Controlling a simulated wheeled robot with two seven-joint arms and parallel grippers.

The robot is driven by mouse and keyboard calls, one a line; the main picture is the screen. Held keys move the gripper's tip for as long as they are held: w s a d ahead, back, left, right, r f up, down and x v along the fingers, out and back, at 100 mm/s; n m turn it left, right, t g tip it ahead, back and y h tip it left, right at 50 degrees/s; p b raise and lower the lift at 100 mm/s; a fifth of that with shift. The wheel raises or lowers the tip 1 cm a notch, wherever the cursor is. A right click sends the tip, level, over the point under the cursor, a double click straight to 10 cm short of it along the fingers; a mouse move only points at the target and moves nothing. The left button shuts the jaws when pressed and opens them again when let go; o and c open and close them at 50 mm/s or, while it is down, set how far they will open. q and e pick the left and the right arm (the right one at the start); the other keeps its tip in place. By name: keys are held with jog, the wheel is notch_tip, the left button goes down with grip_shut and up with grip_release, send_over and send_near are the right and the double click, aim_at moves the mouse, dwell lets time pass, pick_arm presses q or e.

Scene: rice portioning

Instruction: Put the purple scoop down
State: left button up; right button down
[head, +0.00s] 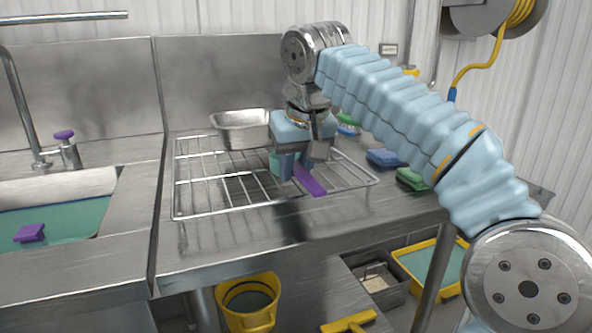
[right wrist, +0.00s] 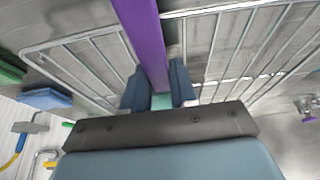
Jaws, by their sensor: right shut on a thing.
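The purple scoop (head: 308,180) shows mainly as a purple handle strip below my right gripper, above the wire rack (head: 225,206). My right gripper (head: 296,172) is shut on it over the middle of the rack. In the right wrist view the purple strip (right wrist: 143,40) runs up from between the two dark blue fingers (right wrist: 159,88). A teal patch shows between the fingers. I cannot tell whether the scoop touches the rack. My left gripper is not in view.
A steel pan (head: 240,130) stands on the rack's back left. Blue (head: 385,158) and green (head: 411,178) sponges lie right of the rack. A sink (head: 60,215) with greenish water is at left. Yellow bucket (head: 248,303) and grey bin (head: 378,283) sit below. The rack's front left is clear.

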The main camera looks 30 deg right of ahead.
aim_at(301, 171)
jog(key=c, duration=0.9)
grip_release()
jog(key=p+v, duration=0.1)
jog(key=v, duration=0.5)
jog(key=shift+s+r, duration=0.15)
jog(key=shift+r, duration=0.2)
jog(key=shift+s+a+r, duration=0.1)
jog(key=shift+s+r, duration=0.1)
jog(key=shift+r, duration=0.2)
